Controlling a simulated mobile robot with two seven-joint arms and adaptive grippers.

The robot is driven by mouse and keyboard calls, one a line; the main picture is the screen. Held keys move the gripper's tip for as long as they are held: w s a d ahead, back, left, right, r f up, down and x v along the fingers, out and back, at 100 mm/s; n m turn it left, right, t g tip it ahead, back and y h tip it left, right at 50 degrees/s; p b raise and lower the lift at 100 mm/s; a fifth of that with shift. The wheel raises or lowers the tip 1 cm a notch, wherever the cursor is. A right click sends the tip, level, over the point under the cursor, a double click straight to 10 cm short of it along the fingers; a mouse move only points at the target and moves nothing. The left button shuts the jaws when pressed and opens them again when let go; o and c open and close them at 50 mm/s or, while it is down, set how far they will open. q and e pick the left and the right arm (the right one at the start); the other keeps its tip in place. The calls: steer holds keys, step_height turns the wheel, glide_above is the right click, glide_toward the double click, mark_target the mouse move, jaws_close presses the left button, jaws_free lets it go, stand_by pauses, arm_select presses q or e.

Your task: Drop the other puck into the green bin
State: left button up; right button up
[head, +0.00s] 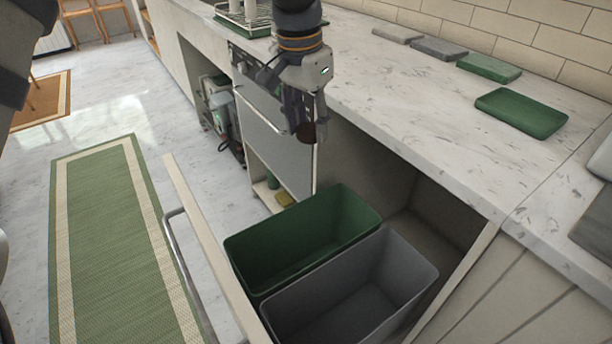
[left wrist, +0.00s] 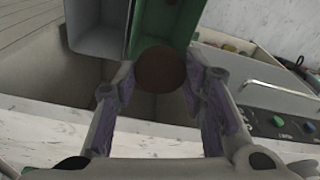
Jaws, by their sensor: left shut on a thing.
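My left gripper (head: 303,122) points down near the counter's front edge, higher than the bins and toward the far end of the green bin in the head view. It is shut on a dark brown round puck (head: 308,133), whose face shows between the fingers in the left wrist view (left wrist: 160,69). The green bin (head: 262,245) stands in the pulled-out drawer beside a grey bin (head: 300,300). The visible inside of the green bin looks empty. In the left wrist view the puck overlaps the near end of the green bin (left wrist: 165,22). My right gripper is not in view.
The open drawer front with its handle (head: 183,250) stands left of the bins. The marble counter (head: 420,100) holds a green tray (head: 521,112) and several flat pads along the wall.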

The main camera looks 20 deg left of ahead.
arm_select(q)
steer(key=w+a+r, duration=0.3)
steer(key=shift+m, duration=0.3)
step_height(320, 180, down, 6)
steer(key=shift+a+r+b, duration=0.1)
steer(key=shift+a+b, duration=0.05)
steer(key=shift+b, duration=0.4)
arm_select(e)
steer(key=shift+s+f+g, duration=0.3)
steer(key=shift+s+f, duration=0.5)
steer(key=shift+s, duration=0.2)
arm_select(q)
steer(key=o, duration=1)
steer(key=r, duration=0.4)
steer(key=s+r, duration=0.1)
steer(key=r, duration=0.7)
steer(key=shift+s+a, duration=0.2)
